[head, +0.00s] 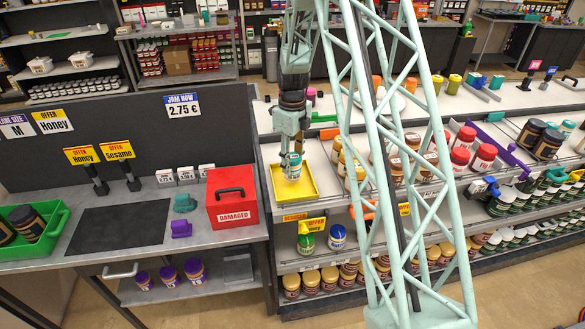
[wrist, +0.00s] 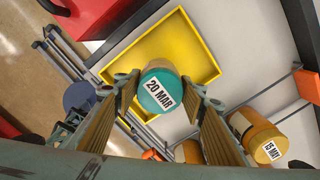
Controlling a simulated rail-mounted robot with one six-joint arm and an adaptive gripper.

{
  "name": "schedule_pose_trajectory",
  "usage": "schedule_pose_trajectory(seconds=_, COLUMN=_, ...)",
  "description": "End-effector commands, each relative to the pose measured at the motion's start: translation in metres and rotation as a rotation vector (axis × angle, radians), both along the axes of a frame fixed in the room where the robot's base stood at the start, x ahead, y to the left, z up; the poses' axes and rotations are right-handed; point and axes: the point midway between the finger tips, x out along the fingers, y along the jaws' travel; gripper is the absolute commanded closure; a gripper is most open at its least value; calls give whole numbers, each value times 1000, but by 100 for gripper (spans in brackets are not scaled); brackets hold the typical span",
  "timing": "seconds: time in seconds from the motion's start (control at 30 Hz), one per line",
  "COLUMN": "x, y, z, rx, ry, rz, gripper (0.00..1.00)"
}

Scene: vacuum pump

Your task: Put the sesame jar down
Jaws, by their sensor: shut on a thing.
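My gripper (head: 291,150) points down over the yellow tray (head: 311,194) on the shelf top. It is shut on a jar with a teal lid, taken as the sesame jar (head: 292,168). In the wrist view the jar (wrist: 158,88) sits upright between the two fingers, its lid label reading "20 MAR". The yellow tray (wrist: 195,30) lies beneath and behind the jar there. I cannot tell whether the jar's base touches the tray. A "Sesame" offer sign (head: 118,150) stands on the grey counter at the left.
Yellow-lidded jars (head: 354,176) stand close to the right of the tray; one labelled "15 MAY" (wrist: 267,148) shows in the wrist view. A red "DAMAGED" box (head: 232,200) is to the left. A dark mat (head: 120,228) on the counter is bare.

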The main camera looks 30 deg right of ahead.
Motion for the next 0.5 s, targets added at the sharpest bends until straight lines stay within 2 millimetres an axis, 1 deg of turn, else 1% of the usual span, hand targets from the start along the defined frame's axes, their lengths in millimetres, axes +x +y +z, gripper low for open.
schedule_pose_trajectory(seconds=0.3, x=-1, y=0, z=-24, rx=0, ry=1, rz=0, gripper=77)
schedule_pose_trajectory(seconds=0.5, x=0, y=0, z=-27, rx=0, ry=0, rz=0, gripper=77)
